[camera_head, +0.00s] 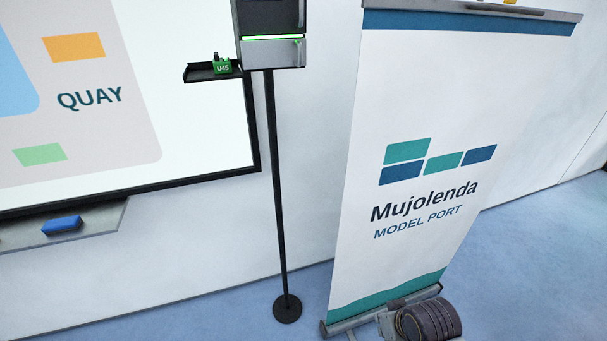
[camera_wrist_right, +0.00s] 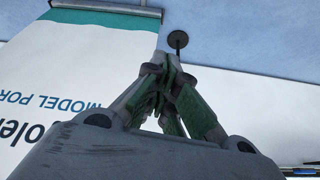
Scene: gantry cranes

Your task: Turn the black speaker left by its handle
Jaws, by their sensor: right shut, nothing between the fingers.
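I see no black speaker with a handle that I can make out in either view. The nearest dark thing is a black box (camera_head: 268,18) with a green light strip, cut off by the top edge of the head view, on a thin black pole; I cannot tell what it is. My right gripper (camera_wrist_right: 166,68) is shut and empty in the right wrist view, with its green-sided fingers together. My left gripper is in neither view.
A white roll-up banner (camera_head: 420,130) stands at the right of the head view. The pole's round base (camera_head: 287,308) is on the blue floor (camera_head: 540,270). A small tray (camera_head: 205,72) sticks out beside the box. A wall screen (camera_head: 200,130) fills the left. Floor on the right is clear.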

